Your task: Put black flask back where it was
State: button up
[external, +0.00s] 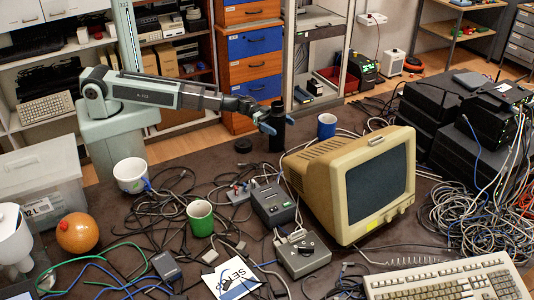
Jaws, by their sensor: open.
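The black flask (277,137) stands upright on the dark table, at the back, to the left of the beige monitor. My gripper (270,122) is at the upper part of the flask, with its blue fingers spread beside it. The gripper is open. From this view I cannot tell whether either finger touches the flask. The flask's base is partly close to the monitor's edge and cables.
A blue mug (326,126) and the beige monitor (350,185) stand to the right of the flask. A small black disc (243,145) lies to its left. A white mug (132,176), a green mug (200,218) and tangled cables cover the nearer table.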

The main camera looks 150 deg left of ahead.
jog(key=shift+r, duration=0.1)
jog(key=shift+s+d, duration=0.1)
jog(key=shift+s, duration=0.15)
jog(key=v, duration=1.1)
jog(key=shift+s, duration=0.25)
